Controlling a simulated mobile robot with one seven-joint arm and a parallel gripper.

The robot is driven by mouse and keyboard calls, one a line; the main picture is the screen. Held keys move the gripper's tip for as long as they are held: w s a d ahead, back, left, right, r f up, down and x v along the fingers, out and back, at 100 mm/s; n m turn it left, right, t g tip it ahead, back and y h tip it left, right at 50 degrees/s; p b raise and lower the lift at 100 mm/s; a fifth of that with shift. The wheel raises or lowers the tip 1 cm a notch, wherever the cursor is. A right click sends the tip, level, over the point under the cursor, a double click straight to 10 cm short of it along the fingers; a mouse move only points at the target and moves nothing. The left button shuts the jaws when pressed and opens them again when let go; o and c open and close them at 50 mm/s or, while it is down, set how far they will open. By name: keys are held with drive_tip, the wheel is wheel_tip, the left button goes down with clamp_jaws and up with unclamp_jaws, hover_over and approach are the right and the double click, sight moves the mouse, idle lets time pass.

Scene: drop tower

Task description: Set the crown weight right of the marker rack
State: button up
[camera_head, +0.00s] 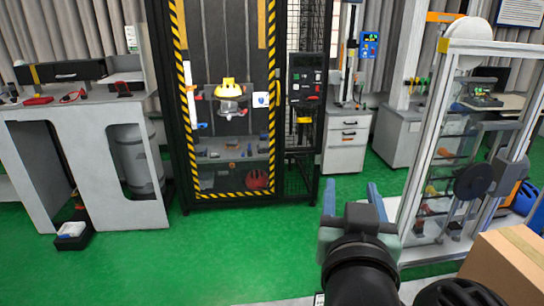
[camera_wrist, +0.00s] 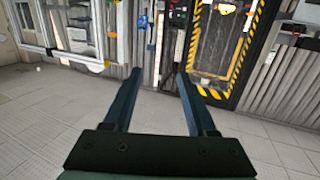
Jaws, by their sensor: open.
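My gripper (camera_head: 352,194) is in the lower right of the head view, with its two blue fingers apart and nothing between them. It also shows in the wrist view (camera_wrist: 160,72), open over bare floor. I cannot pick out the crown weight or the marker rack for certain in either view. A yellow helmet (camera_head: 229,87) sits inside the caged drop tower (camera_head: 181,120), well beyond my gripper. Small items on the left bench (camera_head: 85,110) and in the tower's base are too small to name surely.
A framed rig (camera_head: 407,190) with a dark round disc stands to the right, close to my arm. A cardboard box (camera_head: 510,262) is at the lower right. A drawer cabinet (camera_head: 346,143) stands behind. Green floor (camera_head: 235,255) is clear before the tower.

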drive_tip(key=s+a+r+n+t+y, duration=0.1)
drive_tip(key=s+a+r+t, duration=0.2)
drive_tip(key=r, duration=0.5)
drive_tip(key=s+a+r+n+t+y, duration=0.1)
drive_tip(key=s+a+r+t, duration=0.3)
drive_tip(key=r, duration=0.5)
drive_tip(key=s+a+r+t+y, duration=0.2)
drive_tip(key=s+a+r+t, duration=0.1)
drive_tip(key=r, duration=0.5)
drive_tip(key=s+a, duration=0.1)
drive_tip(key=a, duration=0.1)
drive_tip(key=shift+s+a+r+n+t, duration=0.25)
drive_tip(key=shift+a+r+n+t, duration=0.1)
drive_tip(key=shift+r+n+t, duration=0.05)
drive_tip(key=shift+f, duration=0.1)
